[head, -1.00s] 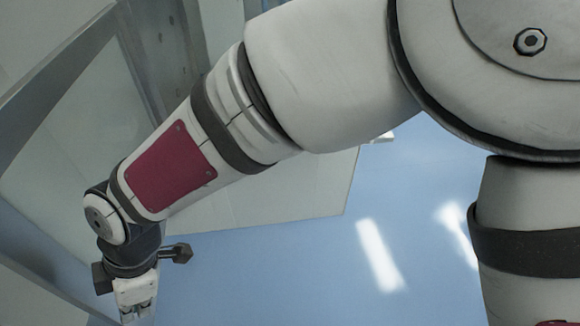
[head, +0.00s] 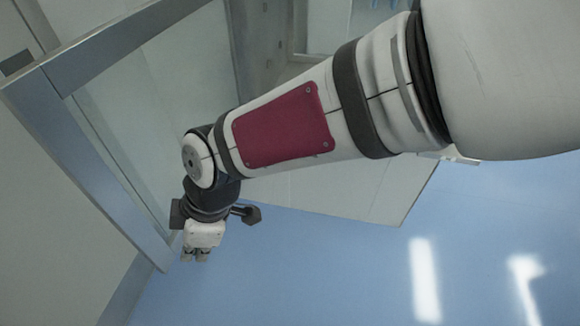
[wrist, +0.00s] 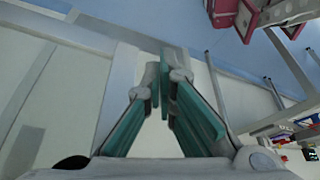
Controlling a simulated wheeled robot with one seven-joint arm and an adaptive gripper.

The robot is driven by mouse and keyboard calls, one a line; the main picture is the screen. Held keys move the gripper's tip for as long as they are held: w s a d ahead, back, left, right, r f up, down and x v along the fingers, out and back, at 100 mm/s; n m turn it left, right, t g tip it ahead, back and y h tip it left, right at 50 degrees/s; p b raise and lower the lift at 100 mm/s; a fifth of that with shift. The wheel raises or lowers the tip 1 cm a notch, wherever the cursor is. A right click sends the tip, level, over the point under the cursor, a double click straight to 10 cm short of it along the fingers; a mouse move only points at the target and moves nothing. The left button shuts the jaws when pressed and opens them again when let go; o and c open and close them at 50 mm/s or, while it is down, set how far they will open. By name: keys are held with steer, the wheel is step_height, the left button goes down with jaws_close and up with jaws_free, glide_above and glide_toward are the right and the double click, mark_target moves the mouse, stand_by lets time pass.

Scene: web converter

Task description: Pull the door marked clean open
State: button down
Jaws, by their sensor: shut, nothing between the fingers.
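A glazed door-like panel with a grey metal frame (head: 100,185) stands at the left of the head view. Its pale glass (head: 175,95) shows behind my arm. No "clean" mark is readable, so I cannot tell whether this is the named door. My gripper (head: 195,257) hangs just right of the frame's lower end in the picture; contact cannot be told. In the wrist view my gripper (wrist: 165,80) has its teal-padded fingers together with nothing between them. A pale frame strip (wrist: 118,90) runs beside the fingers there. No handle is clearly visible.
A pale flat panel (head: 385,205) extends behind my forearm, ending in a free edge. Blue floor (head: 330,280) is clear at the lower right. A plain wall surface (head: 50,220) fills the left. Racks with red parts (wrist: 285,15) show at the wrist view's right.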

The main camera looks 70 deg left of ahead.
steer(key=s+d+b+v, duration=0.1)
steer(key=b+v, duration=0.1)
steer(key=v, duration=0.7)
steer(key=shift+d+r, duration=0.15)
steer(key=shift+r, duration=0.25)
steer(key=shift+w, duration=0.15)
